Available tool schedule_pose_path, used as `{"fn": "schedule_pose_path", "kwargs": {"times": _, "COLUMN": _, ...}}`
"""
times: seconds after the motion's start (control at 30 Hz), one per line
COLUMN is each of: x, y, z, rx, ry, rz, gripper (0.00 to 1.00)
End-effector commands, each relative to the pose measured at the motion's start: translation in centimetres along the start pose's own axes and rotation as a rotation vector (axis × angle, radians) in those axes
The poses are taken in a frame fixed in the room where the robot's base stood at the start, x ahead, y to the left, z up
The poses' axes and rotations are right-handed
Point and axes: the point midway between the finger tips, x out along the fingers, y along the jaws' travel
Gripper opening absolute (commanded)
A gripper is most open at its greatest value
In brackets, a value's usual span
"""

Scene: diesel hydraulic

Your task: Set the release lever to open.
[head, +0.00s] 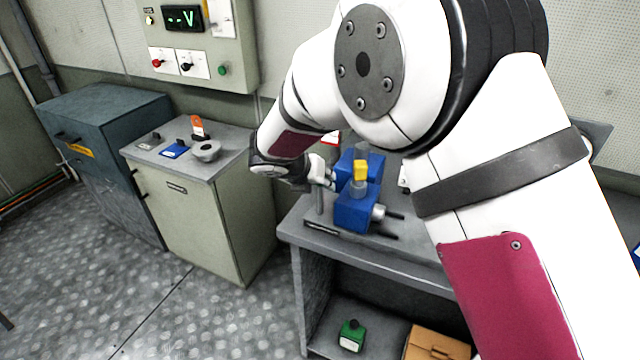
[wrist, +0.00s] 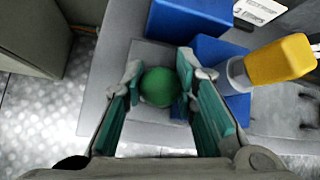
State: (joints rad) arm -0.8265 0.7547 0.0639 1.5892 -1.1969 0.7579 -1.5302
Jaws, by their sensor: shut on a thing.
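A green ball knob (wrist: 160,88) sits between the teal-padded fingers of my gripper (wrist: 158,75) in the wrist view, which are shut on it. It appears to be the top of the release lever, whose grey upright post (head: 319,202) shows below my gripper (head: 322,176) in the head view. A blue hydraulic unit (head: 354,211) with a yellow-capped fitting (head: 360,172) stands just to the right of the lever, on the grey bench (head: 300,228). The fingers hide the knob in the head view. I cannot tell the lever's set position.
A beige cabinet (head: 215,225) with small parts on top stands to the left, beside a blue-grey cabinet (head: 115,110). A control panel (head: 195,45) hangs on the wall. A green item (head: 351,336) and a cardboard box (head: 435,345) lie on the lower shelf.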

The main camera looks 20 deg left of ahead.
Motion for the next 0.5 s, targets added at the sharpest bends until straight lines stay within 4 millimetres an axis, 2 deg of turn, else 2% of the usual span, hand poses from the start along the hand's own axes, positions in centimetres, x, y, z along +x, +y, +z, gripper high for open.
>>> {"fn": "schedule_pose_path", "kwargs": {"times": 0.43, "x": 0.11, "y": -0.13, "z": 0.33, "rx": 0.001, "ry": -0.005, "rz": -0.001, "gripper": 0.00}}
{"fn": "schedule_pose_path", "kwargs": {"times": 0.47, "x": 0.10, "y": -0.13, "z": 0.33, "rx": 0.001, "ry": -0.005, "rz": -0.001, "gripper": 0.30}}
{"fn": "schedule_pose_path", "kwargs": {"times": 0.5, "x": 0.10, "y": -0.12, "z": 0.33, "rx": 0.001, "ry": -0.004, "rz": -0.001, "gripper": 0.39}}
